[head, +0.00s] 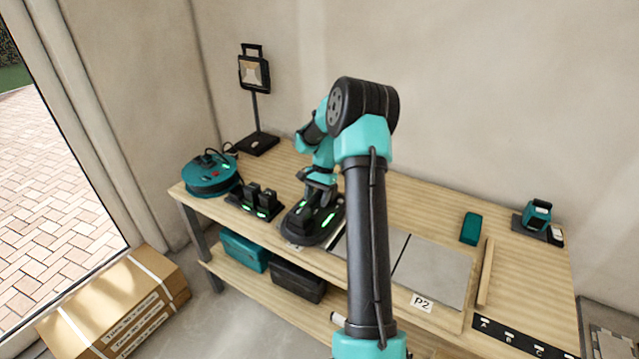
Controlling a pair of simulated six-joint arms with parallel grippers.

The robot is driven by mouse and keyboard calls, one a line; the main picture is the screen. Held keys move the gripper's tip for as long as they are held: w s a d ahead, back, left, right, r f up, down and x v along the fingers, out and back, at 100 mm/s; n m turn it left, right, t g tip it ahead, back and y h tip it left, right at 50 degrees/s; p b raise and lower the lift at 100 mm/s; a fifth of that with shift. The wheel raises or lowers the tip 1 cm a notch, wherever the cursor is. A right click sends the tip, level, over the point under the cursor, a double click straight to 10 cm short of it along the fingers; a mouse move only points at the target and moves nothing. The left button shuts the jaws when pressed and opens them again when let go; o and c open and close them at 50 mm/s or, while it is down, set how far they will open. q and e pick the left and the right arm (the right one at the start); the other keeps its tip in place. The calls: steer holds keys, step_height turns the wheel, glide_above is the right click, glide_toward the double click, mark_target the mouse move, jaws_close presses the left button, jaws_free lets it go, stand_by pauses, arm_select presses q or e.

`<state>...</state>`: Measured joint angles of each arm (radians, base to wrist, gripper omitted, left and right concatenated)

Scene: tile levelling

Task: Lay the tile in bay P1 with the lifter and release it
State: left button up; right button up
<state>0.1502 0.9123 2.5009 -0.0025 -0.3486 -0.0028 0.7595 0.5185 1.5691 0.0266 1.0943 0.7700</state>
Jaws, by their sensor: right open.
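My right gripper (318,184) is open, with its fingers pointing down over a dark device with green lights (312,222) on the workbench. I cannot tell whether the fingers touch it, or whether this device is the lifter or a dock holding it. A grey tile (437,272) lies flat behind the label "P2" (422,303). To its left, across a dark gap, is another grey surface (392,243), mostly hidden behind my right arm. No P1 label can be read; the arm covers that part of the bench. My left gripper is not in view.
A teal cable reel (211,176), a work lamp (255,75) and a black charger (256,204) stand at the left. A teal block (471,228), a wooden strip (485,272) and a teal tool (536,214) are at the right. The bench's back middle is clear.

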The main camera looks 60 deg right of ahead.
steer(key=v, duration=1.7)
steer(key=shift+r, duration=0.25)
